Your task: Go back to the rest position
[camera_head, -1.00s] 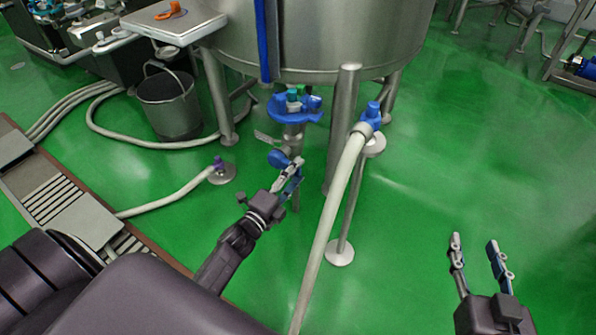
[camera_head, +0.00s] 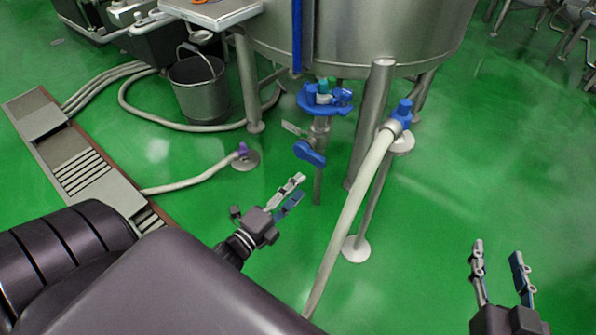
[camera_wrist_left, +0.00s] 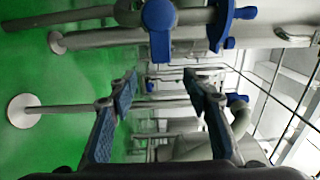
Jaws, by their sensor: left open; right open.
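My left gripper (camera_head: 288,197) is open and empty, below and to the left of a blue valve handle (camera_head: 310,153) under the steel tank (camera_head: 350,35). The gap between its fingers is clear in the left wrist view (camera_wrist_left: 160,95). There the blue valve handle (camera_wrist_left: 159,22) stands ahead at the top, apart from the fingertips. My right gripper (camera_head: 497,252) is open and empty over bare floor at the lower right.
A pale hose (camera_head: 350,220) runs from a blue-topped stand (camera_head: 401,115) down past my left gripper's right side. A steel bucket (camera_head: 200,95) and a purple-capped hose stand (camera_head: 244,152) are to the left. Green floor (camera_head: 500,170) is free at right.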

